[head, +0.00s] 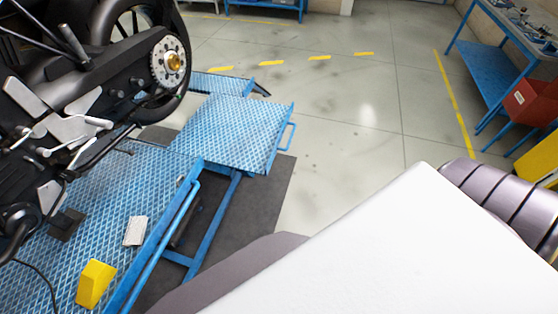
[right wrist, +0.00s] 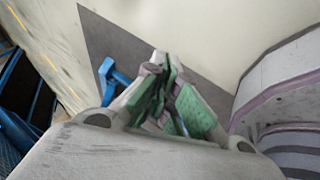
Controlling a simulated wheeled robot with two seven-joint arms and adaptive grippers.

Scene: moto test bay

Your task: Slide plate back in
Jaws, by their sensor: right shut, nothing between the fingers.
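The blue diamond-tread plate (head: 232,132) sticks out sideways from the blue motorcycle lift (head: 110,195) in the head view. A blue bar handle (head: 286,136) is on its right edge. My right gripper (right wrist: 165,80) shows in the right wrist view, its green-padded fingers shut and empty. A small blue part (right wrist: 114,78) appears just left of the fingers, apart from them as far as I can see; I cannot tell which part it is. The right gripper is not visible in the head view. My left gripper is not in view.
A black motorcycle (head: 90,75) stands on the lift. A yellow wedge (head: 95,284) and a small white block (head: 135,231) lie on the deck. A dark mat (head: 275,195) lies beneath. A blue bench (head: 490,75) and red bin (head: 530,103) stand right. Floor beyond the plate is clear.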

